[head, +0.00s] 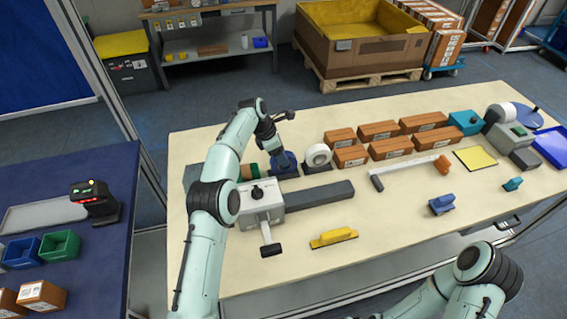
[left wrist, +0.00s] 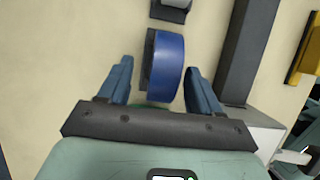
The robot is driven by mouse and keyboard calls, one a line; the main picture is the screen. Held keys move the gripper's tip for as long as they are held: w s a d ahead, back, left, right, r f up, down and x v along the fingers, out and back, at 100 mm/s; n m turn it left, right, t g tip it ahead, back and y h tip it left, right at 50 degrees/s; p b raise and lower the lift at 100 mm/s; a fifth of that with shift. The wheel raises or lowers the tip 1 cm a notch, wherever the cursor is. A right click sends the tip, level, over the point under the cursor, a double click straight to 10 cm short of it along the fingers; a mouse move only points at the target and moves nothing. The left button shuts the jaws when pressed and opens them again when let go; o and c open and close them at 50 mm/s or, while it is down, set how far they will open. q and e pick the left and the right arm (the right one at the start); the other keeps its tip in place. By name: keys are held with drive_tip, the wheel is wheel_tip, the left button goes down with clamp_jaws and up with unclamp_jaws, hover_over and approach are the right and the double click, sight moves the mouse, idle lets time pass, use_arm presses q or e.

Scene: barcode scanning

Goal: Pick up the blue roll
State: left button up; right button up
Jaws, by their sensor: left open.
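The blue roll (left wrist: 168,68) stands on edge in a dark holder on the light tabletop. It shows between the two blue fingers of my left gripper (left wrist: 160,68) in the left wrist view, with a gap visible on each side. In the head view the blue roll (head: 288,164) is partly covered by my left gripper (head: 281,156), which points down over it. The left gripper is open and holds nothing. My right gripper is out of view; only part of that arm shows at bottom right.
A white roll (head: 318,155) stands just right of the blue one, and a green roll (head: 249,172) just left. A grey machine (head: 262,203) with a long dark bar (head: 318,196) lies in front. Several brown boxes (head: 380,130) stand to the right. A yellow-handled tool (head: 334,238) lies nearer.

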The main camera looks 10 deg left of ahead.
use_arm(q)
drive_tip(key=x, duration=0.4)
drive_tip(key=shift+s+d+f, duration=0.15)
drive_tip(key=shift+s+f, duration=0.05)
drive_tip(key=shift+f, duration=0.15)
drive_tip(key=c, duration=1.1)
drive_tip(key=shift+r, duration=0.15)
